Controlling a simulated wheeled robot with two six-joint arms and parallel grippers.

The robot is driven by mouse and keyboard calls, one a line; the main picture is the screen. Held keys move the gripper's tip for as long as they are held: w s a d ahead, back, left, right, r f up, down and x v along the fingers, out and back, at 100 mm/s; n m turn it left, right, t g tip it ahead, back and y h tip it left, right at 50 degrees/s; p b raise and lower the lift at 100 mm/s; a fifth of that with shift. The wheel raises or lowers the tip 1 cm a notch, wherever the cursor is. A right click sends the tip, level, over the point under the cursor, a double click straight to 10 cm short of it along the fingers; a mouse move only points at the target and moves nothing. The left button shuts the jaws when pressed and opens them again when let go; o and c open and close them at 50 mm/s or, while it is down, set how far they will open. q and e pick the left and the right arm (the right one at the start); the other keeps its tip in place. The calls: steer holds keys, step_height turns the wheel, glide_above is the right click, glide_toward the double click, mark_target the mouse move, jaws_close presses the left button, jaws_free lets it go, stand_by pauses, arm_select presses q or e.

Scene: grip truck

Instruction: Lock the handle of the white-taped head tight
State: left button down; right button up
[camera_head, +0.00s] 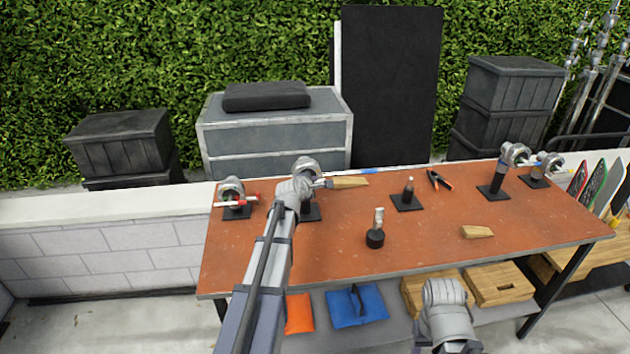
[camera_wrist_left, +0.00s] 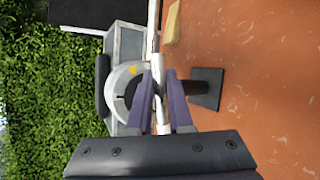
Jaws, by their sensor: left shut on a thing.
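A grey round grip head (camera_head: 305,166) stands on a black base plate on the table, left of the middle. My left gripper (camera_head: 311,183) is at this head, and my wrist hides part of it. In the left wrist view the head's disc (camera_wrist_left: 122,86) shows just beyond the fingers. My left fingers (camera_wrist_left: 158,88) are shut on a white handle (camera_wrist_left: 160,108) beside the disc. A long thin rod (camera_head: 360,171) with white and blue parts runs right from the head. My right arm shows at the lower right; its fingers do not show.
On the orange-topped table (camera_head: 440,245), another head with a red-marked handle (camera_head: 232,188) stands left. Two more heads (camera_head: 513,155) (camera_head: 546,165) stand right. The front left is clear.

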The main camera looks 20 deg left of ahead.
stand_by(0.5)
arm_select(q)
steer(key=c, duration=1.1)
jaws_free()
steer(key=p+v, duration=0.3)
steer(key=v, duration=0.4)
steer(key=shift+s+d+r+p, duration=0.15)
steer(key=shift+s+p, duration=0.15)
steer(key=shift+s, duration=0.1)
